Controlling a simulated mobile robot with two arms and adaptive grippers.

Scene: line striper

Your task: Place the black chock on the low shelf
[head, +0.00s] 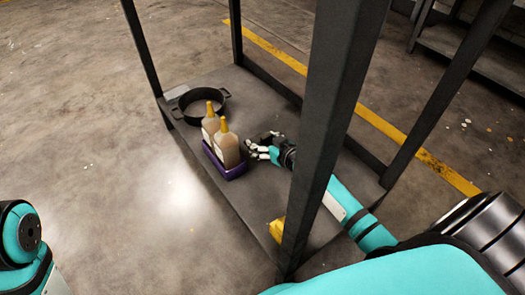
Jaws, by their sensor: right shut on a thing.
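The low shelf (225,84) is a grey board close to the floor, between dark upright posts. My right gripper (256,151) is over the middle of this shelf, just right of a purple tray with bottles. Its fingers are shut on a small dark thing, apparently the black chock. The fingers and the wrist hide most of it, so its shape and whether it touches the shelf are unclear. Of my left arm only a teal and black part shows at the lower left; its gripper is out of view.
The purple tray (228,172) holds two tan bottles with yellow caps. A round black pan (202,101) stands behind it. A yellow thing (277,230) sits at the near end, partly behind the front post (335,95). Bare shelf shows between tray and yellow thing.

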